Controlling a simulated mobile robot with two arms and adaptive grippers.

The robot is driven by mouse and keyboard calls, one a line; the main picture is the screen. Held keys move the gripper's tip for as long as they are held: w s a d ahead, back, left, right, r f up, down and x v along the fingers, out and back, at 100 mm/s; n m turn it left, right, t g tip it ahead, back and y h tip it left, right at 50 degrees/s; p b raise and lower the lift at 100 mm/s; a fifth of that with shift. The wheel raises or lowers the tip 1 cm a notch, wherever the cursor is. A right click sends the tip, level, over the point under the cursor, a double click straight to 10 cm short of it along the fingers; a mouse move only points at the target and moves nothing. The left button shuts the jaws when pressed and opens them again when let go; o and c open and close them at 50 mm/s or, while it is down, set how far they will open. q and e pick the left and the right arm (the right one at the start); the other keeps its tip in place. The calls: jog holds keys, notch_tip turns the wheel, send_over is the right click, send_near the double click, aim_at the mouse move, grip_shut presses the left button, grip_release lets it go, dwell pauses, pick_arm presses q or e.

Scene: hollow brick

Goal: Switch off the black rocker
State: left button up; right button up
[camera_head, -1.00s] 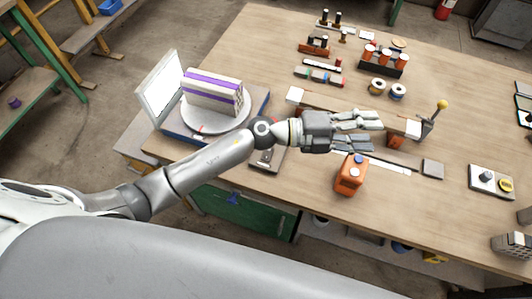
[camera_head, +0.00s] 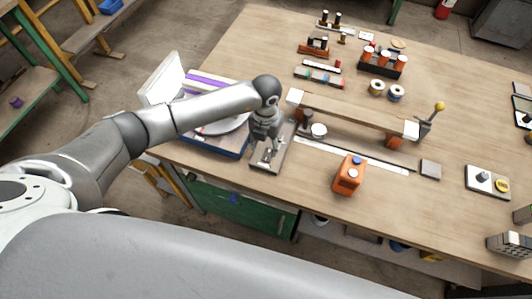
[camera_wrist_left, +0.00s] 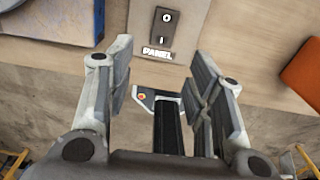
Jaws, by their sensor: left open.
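The black rocker (camera_wrist_left: 163,27) shows in the wrist view, with a white O and I on its face. It sits on a grey plate marked PANEL (camera_wrist_left: 157,53). In the head view this plate (camera_head: 286,153) lies flat near the bench's front edge, and my gripper hides the rocker. My left gripper (camera_head: 268,157) points down over the plate. In the wrist view its fingers (camera_wrist_left: 160,65) are apart with nothing between them, and the rocker shows beyond the tips. I cannot tell whether the fingers touch the plate. My right gripper is in neither view.
The turntable base (camera_head: 222,144) with an open white lid stands left of the plate. An orange box (camera_head: 350,174) stands to the right. A long wooden beam (camera_head: 350,111) on supports lies behind, with a white-topped knob (camera_head: 319,131) close by. The bench front between plate and box is clear.

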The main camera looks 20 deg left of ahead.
aim_at(266, 159)
pick_arm(q)
notch_tip(266, 159, down, 6)
jog(key=shift+r+p, duration=0.15)
jog(key=shift+p, duration=0.4)
jog(key=shift+f, duration=0.9)
